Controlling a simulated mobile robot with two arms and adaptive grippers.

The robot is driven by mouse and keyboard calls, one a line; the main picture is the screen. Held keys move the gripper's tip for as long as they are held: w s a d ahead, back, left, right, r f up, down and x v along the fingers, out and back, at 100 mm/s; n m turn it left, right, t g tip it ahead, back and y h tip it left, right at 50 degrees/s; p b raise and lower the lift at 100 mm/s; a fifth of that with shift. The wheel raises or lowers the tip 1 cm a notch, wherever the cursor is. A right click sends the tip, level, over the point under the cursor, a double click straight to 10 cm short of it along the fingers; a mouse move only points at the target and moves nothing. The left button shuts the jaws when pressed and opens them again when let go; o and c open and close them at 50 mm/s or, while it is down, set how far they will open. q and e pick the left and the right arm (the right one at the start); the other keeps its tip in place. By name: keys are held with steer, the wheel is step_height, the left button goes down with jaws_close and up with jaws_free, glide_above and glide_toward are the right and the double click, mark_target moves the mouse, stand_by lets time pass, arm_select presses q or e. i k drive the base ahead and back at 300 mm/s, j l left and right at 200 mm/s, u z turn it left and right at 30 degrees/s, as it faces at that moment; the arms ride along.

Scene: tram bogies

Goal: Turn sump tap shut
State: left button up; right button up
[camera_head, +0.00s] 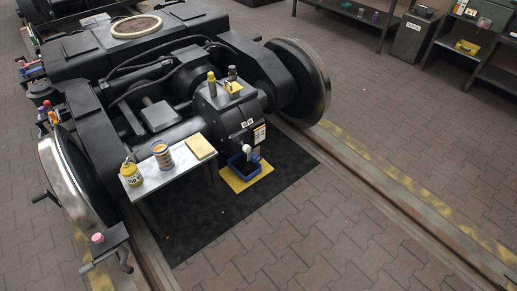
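The sump tap (254,157) appears as a small pale fitting low on the front of the black gearbox (228,117), just above a blue tray (241,168). It is too small to tell which way its handle is turned or whether anything runs from it. The blue tray stands on a yellow mat (236,184) on the floor. White and yellow labels (259,134) are on the gearbox face beside the tap. Neither of my grippers shows in the head view.
A small bench (172,176) left of the tap carries a yellow oil can (131,174), a tin (162,157) and a yellow cloth or pad (200,147). Wheels (301,82) flank the gearbox. A dark mat (225,217) and open paving lie in front. Shelving stands at the upper right.

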mark_target(254, 157)
steer(key=i+l, duration=0.2)
steer(key=i+l+u, duration=0.15)
steer(key=l, duration=0.25)
steer(key=i+l, duration=0.2)
steer(key=i+l+u, duration=0.15)
steer(key=l, duration=0.3)
steer(key=i+l, duration=0.2)
steer(key=i+l+u, duration=0.15)
steer(key=l, duration=0.3)
steer(key=i+l, duration=0.15)
steer(key=l, duration=0.2)
steer(key=u, duration=0.05)
